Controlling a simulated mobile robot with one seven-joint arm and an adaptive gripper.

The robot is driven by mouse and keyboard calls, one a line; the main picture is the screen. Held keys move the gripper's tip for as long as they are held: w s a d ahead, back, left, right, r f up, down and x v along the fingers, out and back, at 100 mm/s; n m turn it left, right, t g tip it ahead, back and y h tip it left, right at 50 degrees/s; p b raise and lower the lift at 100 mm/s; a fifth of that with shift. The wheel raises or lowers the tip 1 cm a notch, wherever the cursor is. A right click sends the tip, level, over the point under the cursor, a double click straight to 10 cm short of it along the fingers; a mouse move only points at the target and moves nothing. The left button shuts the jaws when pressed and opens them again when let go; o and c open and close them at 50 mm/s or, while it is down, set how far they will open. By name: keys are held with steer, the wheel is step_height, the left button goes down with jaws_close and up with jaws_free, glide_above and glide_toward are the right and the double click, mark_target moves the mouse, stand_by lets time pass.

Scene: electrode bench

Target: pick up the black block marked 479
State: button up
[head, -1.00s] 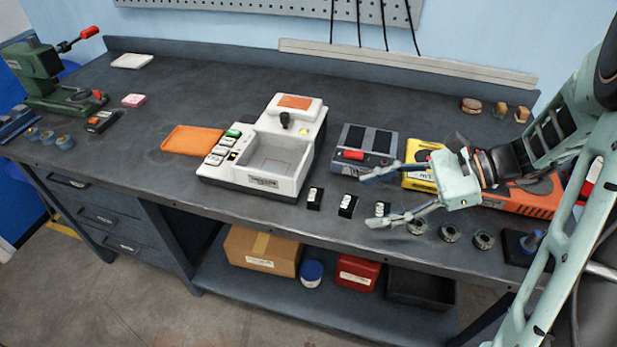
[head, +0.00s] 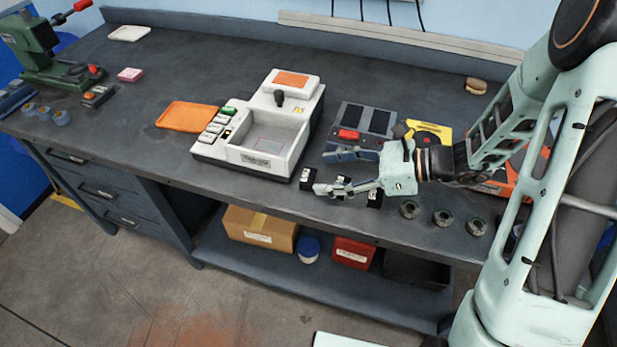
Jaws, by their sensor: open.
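Three small black blocks with white labels stand in a row near the bench's front edge: a left block (head: 307,176), a middle block partly hidden behind my gripper's lower finger, and a right block (head: 374,199). The labels are too small to read, so I cannot tell which is 479. My gripper (head: 322,172) is open and empty, its fingers pointing left. Its lower finger crosses in front of the middle block, and its lower fingertip is close to the left block. I cannot tell whether it touches either.
A white machine (head: 262,135) with a square recess stands just left of the blocks. A grey box with dark panels (head: 367,120) is behind my gripper. Several dark rings (head: 441,217) lie to the right.

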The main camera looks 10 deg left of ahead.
mark_target(310, 176)
steer(key=x, duration=0.3)
steer(key=shift+s+a+f, duration=0.2)
steer(key=shift+a+f, duration=0.05)
steer(key=shift+a, duration=0.1)
steer(key=c, duration=1.5)
